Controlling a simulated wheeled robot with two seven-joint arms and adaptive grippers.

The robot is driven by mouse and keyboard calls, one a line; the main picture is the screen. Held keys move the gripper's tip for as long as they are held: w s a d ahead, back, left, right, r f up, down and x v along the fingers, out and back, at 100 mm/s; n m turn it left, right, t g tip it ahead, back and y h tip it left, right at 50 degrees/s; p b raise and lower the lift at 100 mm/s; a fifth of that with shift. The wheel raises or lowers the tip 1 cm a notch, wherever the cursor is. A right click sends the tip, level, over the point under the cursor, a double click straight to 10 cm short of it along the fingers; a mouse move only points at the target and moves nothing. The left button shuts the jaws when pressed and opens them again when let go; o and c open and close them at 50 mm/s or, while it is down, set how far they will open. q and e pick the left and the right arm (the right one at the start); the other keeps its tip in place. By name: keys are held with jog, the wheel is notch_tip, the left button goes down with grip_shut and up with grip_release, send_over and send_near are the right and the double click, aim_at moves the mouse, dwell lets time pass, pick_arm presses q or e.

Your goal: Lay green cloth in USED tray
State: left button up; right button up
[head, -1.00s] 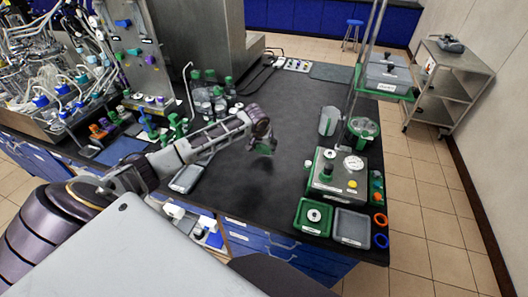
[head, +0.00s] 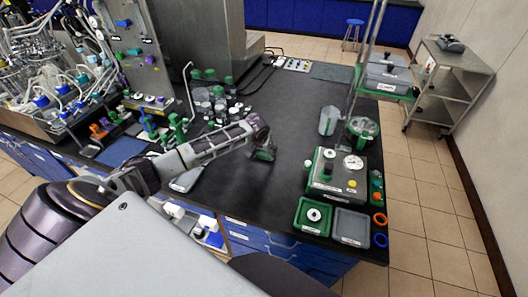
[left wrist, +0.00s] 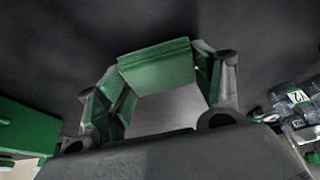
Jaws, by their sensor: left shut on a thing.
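My left gripper (head: 262,146) is above the dark bench top near its middle, shut on the green cloth (head: 263,155). In the left wrist view the cloth (left wrist: 158,66) shows as a folded green piece between the fingers (left wrist: 155,85), with dark bench behind it. On the bench lie a green tray (head: 300,222) with a round white-and-dark item in it, a grey tray (head: 351,226) beside it, and another grey tray (head: 184,182) partly behind my left forearm. Their labels are too small to read, so I cannot tell which is USED. My right gripper is not in view.
A green-and-grey device with a gauge (head: 338,173) stands behind the two right trays. Orange and blue rings (head: 380,230) lie at the right edge. Green-capped bottles (head: 212,92) and a rack stand beyond my forearm. The bench middle is clear.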

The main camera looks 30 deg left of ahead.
pick_arm(q)
jog(key=o, duration=1)
jog(key=shift+f, duration=0.1)
jog(key=shift+r, duration=0.25)
jog(key=v, duration=1.1)
jog(key=shift+r, duration=0.4)
jog(key=shift+o, duration=0.4)
jog(key=shift+s, duration=0.15)
